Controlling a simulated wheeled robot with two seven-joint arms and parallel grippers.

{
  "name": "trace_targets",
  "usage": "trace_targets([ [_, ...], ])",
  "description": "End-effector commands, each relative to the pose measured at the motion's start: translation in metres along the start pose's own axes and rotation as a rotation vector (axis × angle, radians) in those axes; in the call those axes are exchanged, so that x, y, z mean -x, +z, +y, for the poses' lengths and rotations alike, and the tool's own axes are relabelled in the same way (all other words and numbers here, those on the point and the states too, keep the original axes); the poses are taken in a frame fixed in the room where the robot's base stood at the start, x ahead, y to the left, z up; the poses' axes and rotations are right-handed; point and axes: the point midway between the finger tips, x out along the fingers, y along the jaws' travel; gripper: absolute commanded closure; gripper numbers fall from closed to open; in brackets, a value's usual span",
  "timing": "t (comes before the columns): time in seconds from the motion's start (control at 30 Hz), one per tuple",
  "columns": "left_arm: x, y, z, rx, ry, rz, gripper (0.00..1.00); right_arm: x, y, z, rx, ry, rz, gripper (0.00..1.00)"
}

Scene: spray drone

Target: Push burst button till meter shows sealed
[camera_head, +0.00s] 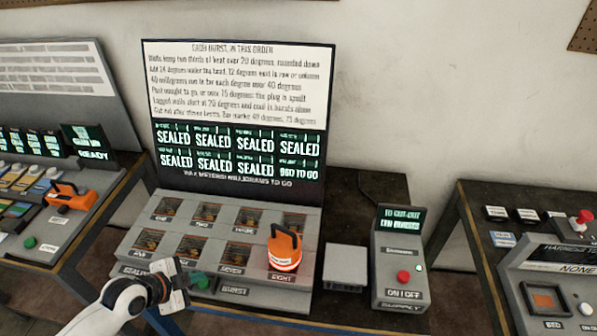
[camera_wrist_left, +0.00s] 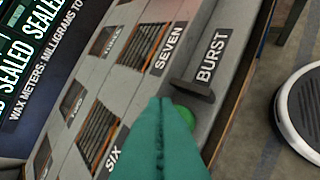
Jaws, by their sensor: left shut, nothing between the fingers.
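The meter panel (camera_head: 240,155) shows SEALED on seven of its eight readouts. The bottom right readout (camera_head: 299,171) shows a number that looks like 960 TO GO. The green burst button (camera_head: 198,280) is on the front of the grey well box, beside the BURST label (camera_head: 235,291). In the left wrist view the button (camera_wrist_left: 186,115) is partly hidden behind my fingertips. My left gripper (camera_head: 187,286) is shut and empty, with its teal fingers (camera_wrist_left: 165,125) right at the button. I cannot tell whether they touch it. My right gripper is not in view.
An orange handled device (camera_head: 284,248) stands on well EIGHT. A small grey box (camera_head: 345,266) and an ON/OFF box with a red button (camera_head: 403,277) stand to the right. Consoles occupy the left (camera_head: 50,215) and right (camera_head: 550,265). A dark tab (camera_wrist_left: 192,90) sits beside the button.

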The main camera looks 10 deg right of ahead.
Motion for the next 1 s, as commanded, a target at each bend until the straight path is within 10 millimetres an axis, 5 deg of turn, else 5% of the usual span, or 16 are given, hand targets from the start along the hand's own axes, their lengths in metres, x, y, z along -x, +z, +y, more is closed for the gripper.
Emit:
trace_targets([
  [0.37, 0.003, 0.002, 0.002, 0.0, 0.0, 0.0, 1.0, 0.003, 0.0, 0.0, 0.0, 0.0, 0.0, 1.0],
  [1.0, 0.043, 0.032, 0.032, 0.0, 0.0, 0.0, 1.0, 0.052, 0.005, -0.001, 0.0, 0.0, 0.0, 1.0],
])
